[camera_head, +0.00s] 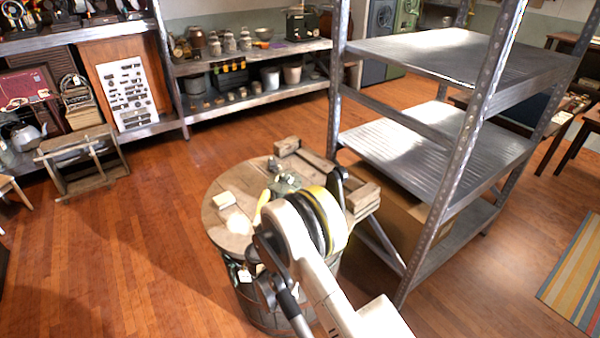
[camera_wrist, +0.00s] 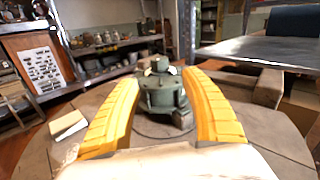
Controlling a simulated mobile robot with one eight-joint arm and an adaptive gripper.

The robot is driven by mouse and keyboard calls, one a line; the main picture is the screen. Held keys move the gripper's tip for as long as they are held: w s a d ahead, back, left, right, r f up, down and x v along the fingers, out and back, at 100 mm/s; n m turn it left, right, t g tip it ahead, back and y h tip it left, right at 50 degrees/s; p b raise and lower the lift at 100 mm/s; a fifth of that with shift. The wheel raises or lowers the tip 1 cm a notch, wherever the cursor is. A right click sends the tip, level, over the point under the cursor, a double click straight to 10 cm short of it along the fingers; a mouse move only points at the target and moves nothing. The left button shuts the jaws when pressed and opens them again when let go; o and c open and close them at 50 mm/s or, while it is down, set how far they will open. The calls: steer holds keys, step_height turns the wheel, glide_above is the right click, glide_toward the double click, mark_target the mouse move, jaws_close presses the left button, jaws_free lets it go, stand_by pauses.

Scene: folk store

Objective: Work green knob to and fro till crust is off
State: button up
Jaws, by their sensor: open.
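A dull green, rounded metal fitting (camera_wrist: 162,92) with a smaller green knob (camera_wrist: 160,64) on top stands on a round wooden barrel top in the wrist view. In the head view the green fitting (camera_head: 284,185) is partly hidden by my arm. My gripper (camera_wrist: 162,78) is open, with one yellow finger on each side of the fitting in the picture. I cannot tell whether either finger touches it. Crust cannot be made out at this size.
A metal shelf rack (camera_head: 440,150) stands close on the right.

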mark_target(283, 179)
steer(key=shift+m, duration=0.5)
steer(key=w+b, duration=0.1)
steer(key=w, duration=0.2)
steer(key=w+d+b, duration=0.1)
steer(key=w, duration=0.2)
steer(key=w+b, duration=0.1)
steer(key=w, duration=0.3)
steer(key=shift+d+f, duration=0.1)
steer(key=shift+d, duration=0.05)
steer(key=shift+w, duration=0.35)
jaws_close()
